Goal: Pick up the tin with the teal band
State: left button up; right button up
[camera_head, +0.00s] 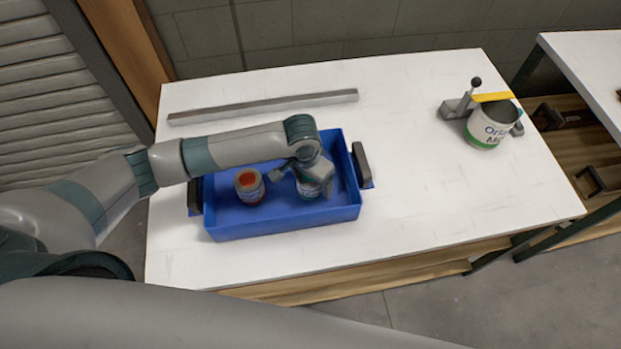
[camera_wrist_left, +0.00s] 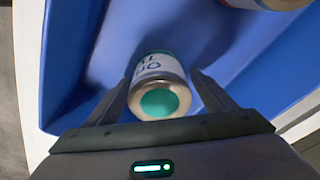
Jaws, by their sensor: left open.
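The tin with the teal band (camera_wrist_left: 160,68) shows in the left wrist view, with a white lettered label, a teal top and a teal edge at its far end. In the head view the same tin (camera_head: 312,192) stands in the blue tray (camera_head: 290,229), mostly hidden by my left gripper (camera_head: 300,179). My left gripper is open, and in the left wrist view its fingers lie on either side of the tin. I cannot tell whether they touch it. My right gripper is not in view.
A tin with a red top (camera_head: 249,186) stands in the tray, left of the gripper. A large white-and-green can (camera_head: 485,128) in a clamp-like holder stands at the right. A grey bar (camera_head: 262,107) lies behind the tray. The table between tray and can is clear.

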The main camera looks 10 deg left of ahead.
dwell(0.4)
pick_arm(q)
jog(key=c, duration=1.2)
jog(key=shift+c, duration=0.2)
jog(key=shift+r, duration=0.1)
jog(key=shift+r+b, duration=0.3)
jog(key=shift+r, duration=0.3)
notch_tip(320, 180, up, 9)
jog(key=shift+f+b, duration=0.2)
jog(key=shift+b, duration=0.85)
